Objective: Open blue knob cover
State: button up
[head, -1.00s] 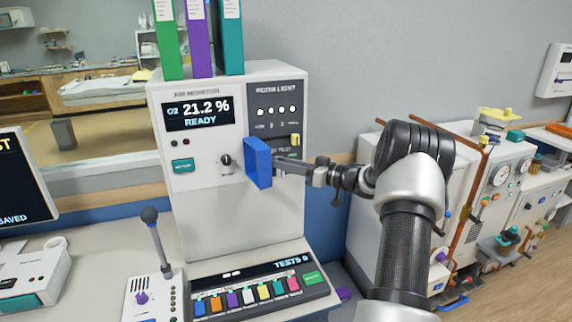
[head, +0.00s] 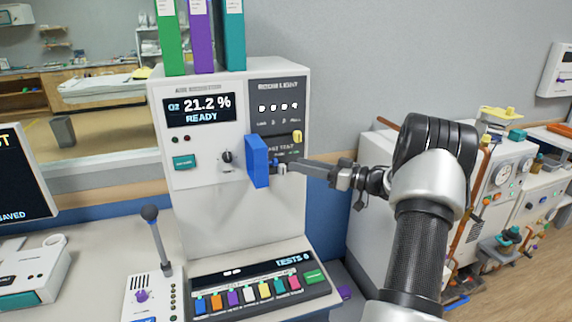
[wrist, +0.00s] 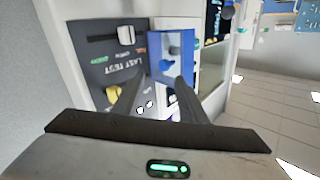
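The blue cover (head: 257,162) stands out from the front of the white monitor, right of a dark knob (head: 227,157). A small blue handle (head: 275,168) sticks out of its right side. The cover also shows in the wrist view (wrist: 174,48), upright just beyond my fingers. My gripper (head: 284,167) is right of the cover, close to the handle. In the wrist view its two fingers (wrist: 160,80) are apart with a gap between the tips. I cannot tell whether a finger touches the handle. What lies behind the cover is hidden in the head view.
The monitor (head: 240,215) carries upright binders (head: 203,40) on top. A button panel (head: 260,290) and a joystick (head: 155,235) stand below. Cabinets with pipes and gauges (head: 500,174) are at the right.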

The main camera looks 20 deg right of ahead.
jog(key=v, duration=1.1)
jog(key=shift+b, duration=0.4)
jog(key=shift+f, duration=0.1)
